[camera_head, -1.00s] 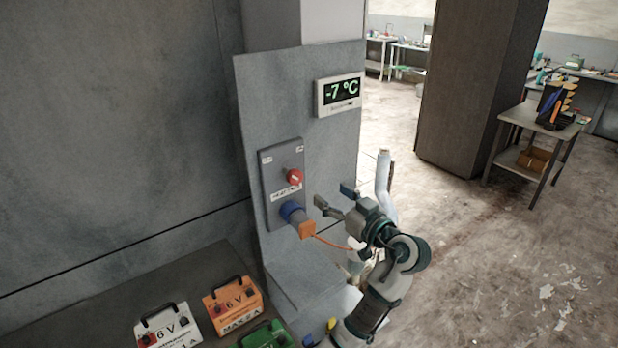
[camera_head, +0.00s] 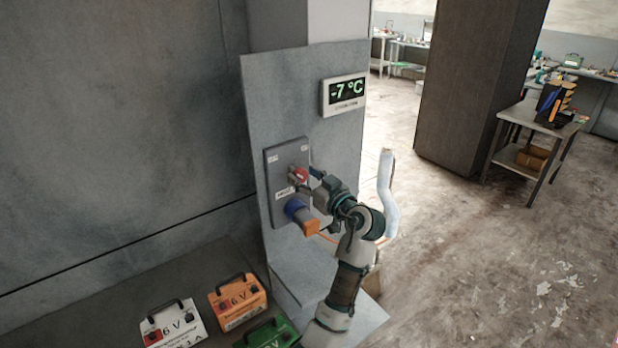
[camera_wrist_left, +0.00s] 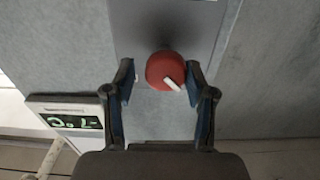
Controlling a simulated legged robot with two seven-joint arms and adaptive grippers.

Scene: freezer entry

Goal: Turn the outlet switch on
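The outlet switch is a red round knob (camera_head: 298,175) on a grey wall panel (camera_head: 275,185). My left gripper (camera_head: 312,180) is at the knob and partly covers it in the head view. In the left wrist view the knob (camera_wrist_left: 163,70), with a white pointer mark aimed to the lower right, sits between the tips of my open left gripper (camera_wrist_left: 161,82). A gap shows on the knob's left; the right finger is very close, and I cannot tell if it touches. Below the knob, a blue socket (camera_head: 295,209) holds an orange-ended plug (camera_head: 311,227). My right gripper is not in view.
A display (camera_head: 344,94) reading -7 °C hangs above the panel. An orange cable runs from the plug past my arm. A light curved pipe (camera_head: 387,195) stands to the right of the arm.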

